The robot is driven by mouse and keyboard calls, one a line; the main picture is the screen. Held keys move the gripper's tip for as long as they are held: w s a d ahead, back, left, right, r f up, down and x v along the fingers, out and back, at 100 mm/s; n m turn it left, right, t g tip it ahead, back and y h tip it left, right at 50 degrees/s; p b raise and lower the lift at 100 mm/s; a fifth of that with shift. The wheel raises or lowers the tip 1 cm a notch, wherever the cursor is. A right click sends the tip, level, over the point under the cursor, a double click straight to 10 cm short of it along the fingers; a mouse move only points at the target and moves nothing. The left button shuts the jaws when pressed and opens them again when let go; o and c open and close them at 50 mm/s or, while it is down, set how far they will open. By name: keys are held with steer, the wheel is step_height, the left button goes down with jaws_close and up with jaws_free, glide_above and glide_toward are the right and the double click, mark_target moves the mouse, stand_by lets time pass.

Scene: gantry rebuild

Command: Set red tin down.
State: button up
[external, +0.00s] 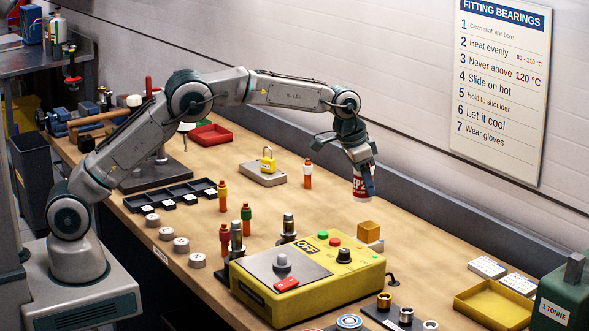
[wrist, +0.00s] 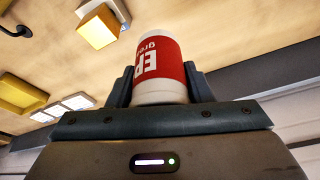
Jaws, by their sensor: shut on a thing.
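The red tin (external: 361,183) is red with white ends and white lettering. My gripper (external: 364,178) is shut on it and holds it above the back right part of the wooden bench (external: 330,215). In the wrist view the tin (wrist: 160,68) sits between the two dark fingers of my gripper (wrist: 158,85). Its lettering appears upside down there. In the external view a finger covers part of its right side. A gap to the bench top seems to show below it, but its exact height is hard to tell.
A yellow control box (external: 310,277) with buttons stands in front, with an orange cube (external: 369,232) behind it. A yellow tray (external: 493,304) lies right. Bare bench lies around the tin.

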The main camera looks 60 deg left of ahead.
steer(key=w+a+f+p, duration=0.1)
steer(key=w+a, duration=0.1)
steer(key=w+a+f, duration=0.2)
steer(key=w+a+f+p, duration=0.1)
steer(key=w+a+f, duration=0.1)
steer(key=a, duration=0.1)
steer(key=shift+w+f+p, duration=0.15)
steer(key=shift+f+p, duration=0.05)
steer(key=shift+p, duration=0.1)
step_height(320, 180, down, 4)
steer(key=shift+r+p, duration=0.15)
steer(key=shift+p, duration=0.5)
steer(key=shift+f, duration=0.25)
steer(key=shift+f, duration=0.2)
steer(key=o, duration=1.1)
steer(key=shift+c, duration=0.2)
steer(key=shift+r, duration=0.15)
